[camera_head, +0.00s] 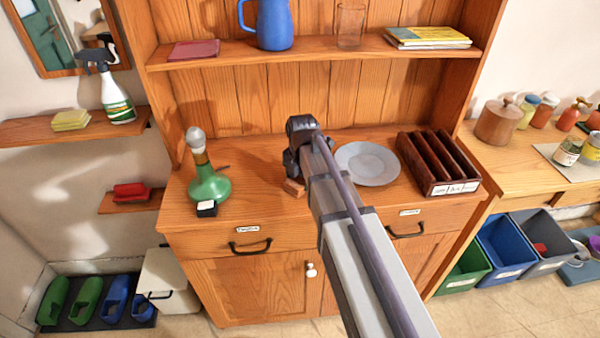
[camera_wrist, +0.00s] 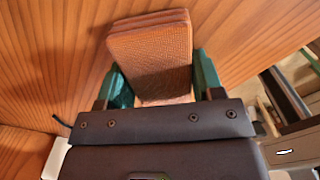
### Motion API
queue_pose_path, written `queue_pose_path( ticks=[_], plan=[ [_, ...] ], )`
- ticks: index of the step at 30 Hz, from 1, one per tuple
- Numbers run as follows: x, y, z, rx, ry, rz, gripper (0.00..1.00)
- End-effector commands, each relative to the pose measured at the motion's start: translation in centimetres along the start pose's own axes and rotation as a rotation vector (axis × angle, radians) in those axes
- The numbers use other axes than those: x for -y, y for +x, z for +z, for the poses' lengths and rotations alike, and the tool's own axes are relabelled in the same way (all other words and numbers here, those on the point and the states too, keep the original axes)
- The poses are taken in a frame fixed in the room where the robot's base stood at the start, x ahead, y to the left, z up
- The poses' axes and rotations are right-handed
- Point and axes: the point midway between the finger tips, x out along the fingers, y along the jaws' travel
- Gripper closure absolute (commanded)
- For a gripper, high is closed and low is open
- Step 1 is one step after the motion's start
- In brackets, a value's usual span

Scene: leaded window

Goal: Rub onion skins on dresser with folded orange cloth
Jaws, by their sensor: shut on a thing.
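The folded orange cloth (camera_wrist: 150,55) is a thick, textured pad between the two green fingers of my gripper (camera_wrist: 158,88) in the wrist view. In the head view, a corner of the cloth (camera_head: 293,188) shows below my gripper (camera_head: 292,168), low over or on the wooden dresser top (camera_head: 255,200); I cannot tell whether it touches. My gripper is shut on the cloth, left of the grey plate. I cannot make out onion skins in either view; my arm and the cloth hide part of the dresser top.
A green bottle (camera_head: 208,180) and a small black-and-white block (camera_head: 207,208) stand on the left. A grey plate (camera_head: 367,163) and a brown divided rack (camera_head: 438,162) are on the right. A shelf (camera_head: 330,48) overhangs the back. Dresser top between bottle and gripper is mostly clear.

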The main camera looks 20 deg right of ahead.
Motion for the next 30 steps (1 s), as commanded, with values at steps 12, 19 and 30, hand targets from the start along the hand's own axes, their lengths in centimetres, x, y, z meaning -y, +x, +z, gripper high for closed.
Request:
queue_pose_path(
  ticks=[12,19,30],
  plan=[
    [1.9,0.2,-1.8,0.0,-0.001,0.001,0.58],
    [2.9,0.3,-2.7,-0.001,-0.001,0.0,0.57],
    [2.9,-1.7,-2.6,-0.001,-0.001,0.0,0.58]
  ],
)
